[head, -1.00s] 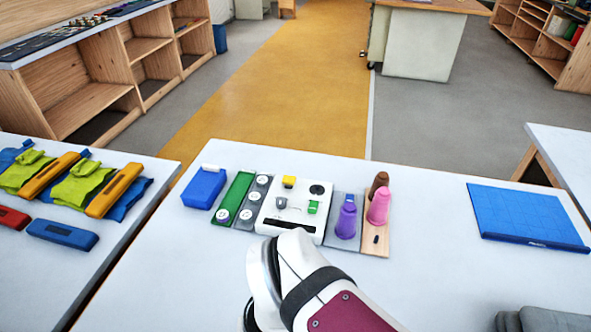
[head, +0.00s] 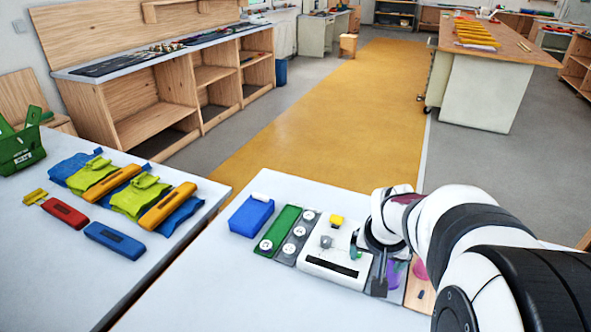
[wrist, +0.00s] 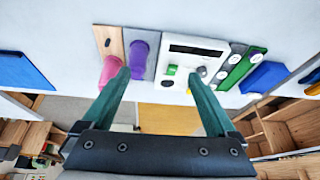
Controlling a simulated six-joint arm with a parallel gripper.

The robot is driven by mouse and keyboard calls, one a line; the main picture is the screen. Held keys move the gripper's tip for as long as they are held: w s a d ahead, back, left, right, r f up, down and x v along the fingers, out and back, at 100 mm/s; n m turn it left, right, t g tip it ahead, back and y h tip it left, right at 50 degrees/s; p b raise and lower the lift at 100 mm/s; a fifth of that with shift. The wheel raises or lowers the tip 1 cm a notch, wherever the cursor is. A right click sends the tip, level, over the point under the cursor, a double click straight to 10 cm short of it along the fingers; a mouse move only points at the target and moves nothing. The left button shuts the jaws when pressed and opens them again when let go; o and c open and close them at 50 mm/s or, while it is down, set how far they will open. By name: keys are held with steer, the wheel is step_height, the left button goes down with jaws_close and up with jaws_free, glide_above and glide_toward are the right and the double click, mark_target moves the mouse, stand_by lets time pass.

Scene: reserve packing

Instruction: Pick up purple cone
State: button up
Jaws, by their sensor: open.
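The purple cone (wrist: 138,58) stands on a grey strip beside the white panel. In the wrist view the left fingertip of my gripper (wrist: 158,78) overlaps its near end; I cannot tell whether they touch. In the head view the purple cone (head: 393,273) is mostly hidden behind my gripper and arm. My gripper is open, with nothing between its fingers. In the wrist view the gap between the fingers lies over the white panel's edge, to the right of the cone.
A pink cone (wrist: 109,72) stands on a wooden strip (wrist: 103,36) just left of the purple one. The white panel (head: 337,255) carries small yellow and green parts. A blue box (head: 251,215) lies left. The front of the table is clear.

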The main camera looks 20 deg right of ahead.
steer(key=h, duration=0.1)
glide_above(393, 279)
steer(key=s+a, duration=0.2)
steer(key=a, duration=0.1)
steer(key=f, duration=0.2)
steer(key=shift+m+t, duration=0.3)
steer(key=x, duration=1.5)
steer(key=shift+d+f, duration=0.15)
steer(key=shift+d, duration=0.1)
jaws_close()
